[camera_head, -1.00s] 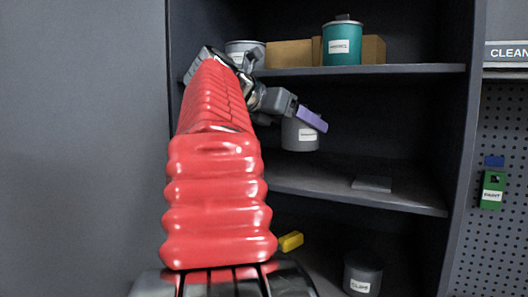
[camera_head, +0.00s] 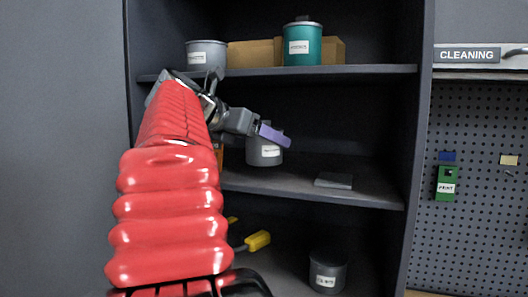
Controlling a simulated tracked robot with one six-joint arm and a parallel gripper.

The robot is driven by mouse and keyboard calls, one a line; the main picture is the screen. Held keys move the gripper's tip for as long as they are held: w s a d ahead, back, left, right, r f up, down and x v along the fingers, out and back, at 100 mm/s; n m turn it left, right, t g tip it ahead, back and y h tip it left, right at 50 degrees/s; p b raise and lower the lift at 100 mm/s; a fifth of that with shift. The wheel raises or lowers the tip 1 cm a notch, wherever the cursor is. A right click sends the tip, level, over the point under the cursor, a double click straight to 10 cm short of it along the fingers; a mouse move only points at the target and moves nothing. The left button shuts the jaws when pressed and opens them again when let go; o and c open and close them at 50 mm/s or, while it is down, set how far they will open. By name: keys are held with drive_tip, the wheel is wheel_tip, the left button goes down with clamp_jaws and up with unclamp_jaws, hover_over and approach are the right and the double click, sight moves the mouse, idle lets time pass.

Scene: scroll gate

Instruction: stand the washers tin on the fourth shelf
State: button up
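A grey tin with a white label (camera_head: 264,151) hangs at my gripper (camera_head: 268,134), in the bay above the middle visible shelf (camera_head: 290,183). Its label is too small to read, so I cannot confirm it is the washers tin. My gripper, with a purple finger, is shut on the upper part of the tin. The tin looks upright. I cannot tell whether its base touches the shelf. My red arm hides the left part of the bay. Which shelf counts as the fourth is not shown.
The upper shelf (camera_head: 370,70) holds a grey tin (camera_head: 206,57), a teal tin (camera_head: 303,46) and cardboard boxes (camera_head: 250,53). A flat grey slab (camera_head: 333,181) lies on the middle shelf's right. Below are a dark tin (camera_head: 328,270) and a yellow-handled tool (camera_head: 257,241).

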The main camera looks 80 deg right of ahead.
sight(264, 150)
wheel_tip(264, 150, down, 3)
drive_tip(key=shift+r, duration=0.2)
drive_tip(key=shift+d+f, duration=0.2)
drive_tip(key=shift+f, duration=0.1)
drive_tip(key=o, duration=1.1)
drive_tip(key=shift+f, duration=0.1)
drive_tip(key=shift+a, duration=0.1)
drive_tip(key=v, duration=1.2)
